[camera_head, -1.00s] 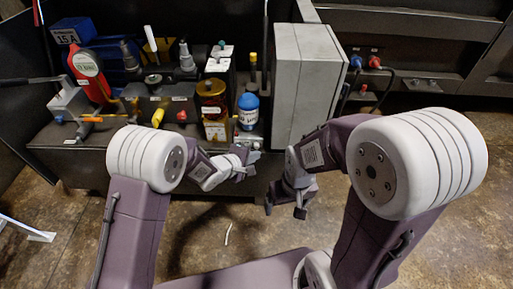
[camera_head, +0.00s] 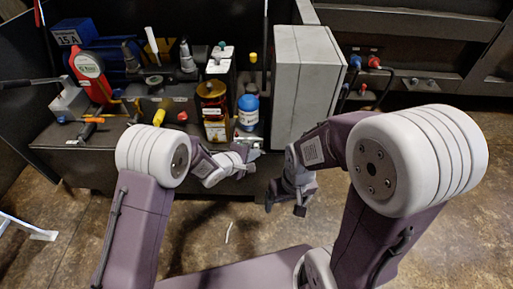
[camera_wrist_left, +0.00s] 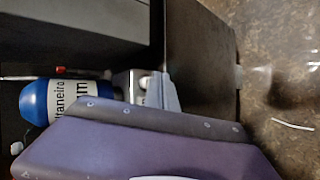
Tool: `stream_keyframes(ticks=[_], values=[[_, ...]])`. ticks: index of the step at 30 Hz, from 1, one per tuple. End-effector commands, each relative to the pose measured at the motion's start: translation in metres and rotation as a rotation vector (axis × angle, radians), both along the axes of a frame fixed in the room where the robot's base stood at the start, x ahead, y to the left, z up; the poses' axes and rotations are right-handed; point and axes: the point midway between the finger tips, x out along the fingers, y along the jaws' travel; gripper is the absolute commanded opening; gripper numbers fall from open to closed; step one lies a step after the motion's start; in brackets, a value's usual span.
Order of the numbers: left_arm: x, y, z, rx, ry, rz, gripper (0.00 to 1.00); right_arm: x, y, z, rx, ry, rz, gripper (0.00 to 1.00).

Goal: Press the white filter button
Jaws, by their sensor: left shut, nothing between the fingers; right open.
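I cannot single out a white filter button in either view. The amber filter bowl (camera_head: 212,98) stands on the bench with a white-labelled amber lower part (camera_head: 216,130). A blue-and-white bottle (camera_head: 248,111) stands right of it and also shows in the left wrist view (camera_wrist_left: 60,102). My left gripper (camera_head: 256,158) is shut and empty, at the bench's front edge just below the bottle. In the left wrist view a small pale block (camera_wrist_left: 134,84) lies beside the gripper's grey fingertip. My right gripper (camera_head: 286,203) is open and empty, lower and to the right, over the floor.
A large grey box (camera_head: 303,85) stands right of the bottle. A red bottle (camera_head: 90,76), a blue case (camera_head: 72,33) and several tools crowd the bench's left. Blue and red connectors (camera_head: 374,62) sit on the right panel. The floor (camera_head: 235,215) before the bench is mostly clear.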

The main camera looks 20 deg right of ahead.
Motion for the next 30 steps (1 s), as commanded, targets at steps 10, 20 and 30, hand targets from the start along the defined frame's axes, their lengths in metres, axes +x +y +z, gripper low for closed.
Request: stream_keyframes(ticks=[10,20,30], values=[[0.004,-0.001,0.001,0.000,0.000,0.000,0.00,0.000,0.000,0.005,0.000,0.000,0.000,0.89],[0.005,-0.001,0.000,0.000,0.000,0.001,0.00,0.000,0.000,0.005,0.000,0.000,0.000,0.89],[-0.010,0.003,0.001,-0.001,0.001,0.001,0.00,0.000,0.000,0.009,0.000,0.000,0.000,0.89]])
